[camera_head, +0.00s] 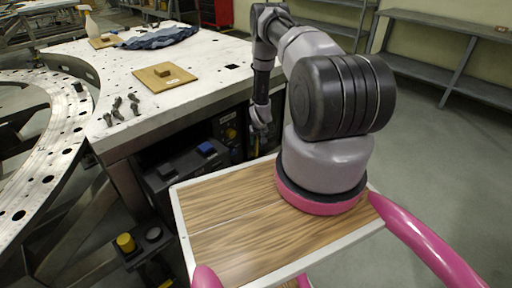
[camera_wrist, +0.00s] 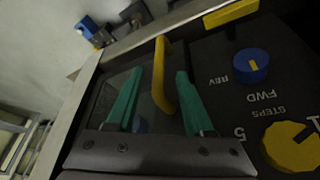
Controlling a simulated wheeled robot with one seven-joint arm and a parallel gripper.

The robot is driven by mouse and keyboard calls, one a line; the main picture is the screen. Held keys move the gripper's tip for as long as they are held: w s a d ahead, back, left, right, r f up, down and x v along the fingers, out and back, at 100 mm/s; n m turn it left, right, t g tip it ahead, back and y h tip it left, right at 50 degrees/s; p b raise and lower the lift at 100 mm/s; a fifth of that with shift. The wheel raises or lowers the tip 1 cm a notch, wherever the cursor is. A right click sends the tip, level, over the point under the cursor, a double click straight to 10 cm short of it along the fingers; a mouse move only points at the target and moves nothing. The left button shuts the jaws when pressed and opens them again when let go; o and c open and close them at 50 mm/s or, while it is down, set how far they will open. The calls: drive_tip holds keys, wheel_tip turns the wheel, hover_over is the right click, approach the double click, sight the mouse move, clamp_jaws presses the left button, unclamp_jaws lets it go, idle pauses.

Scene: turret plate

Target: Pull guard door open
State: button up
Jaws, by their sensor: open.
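A yellow bar handle (camera_wrist: 162,75) stands between my gripper's two teal fingers (camera_wrist: 158,76) in the wrist view. The fingers are open, one on each side of the handle; I cannot tell whether either touches it. Behind the handle is a dark greyish panel (camera_wrist: 113,84), apparently the guard door, set in the dark console. Its lower part is hidden by my gripper. In the camera_head view my gripper (camera_head: 260,140) hangs at the console under the table's front edge, small and partly hard to make out; the handle is not clear there.
A blue REV/FWD knob (camera_wrist: 251,65) and a yellow STEPS knob (camera_wrist: 290,146) sit right of the handle. The blue knob also shows in the camera_head view (camera_head: 207,148). The steel table (camera_head: 215,75) overhangs the console. A yellow button (camera_head: 125,243) stands lower left.

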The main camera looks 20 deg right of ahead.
sight(256, 144)
drive_tip(key=x, duration=0.6)
drive_tip(key=shift+w+d+f, duration=0.1)
drive_tip(key=shift+c, duration=0.4)
clamp_jaws()
idle(0.9)
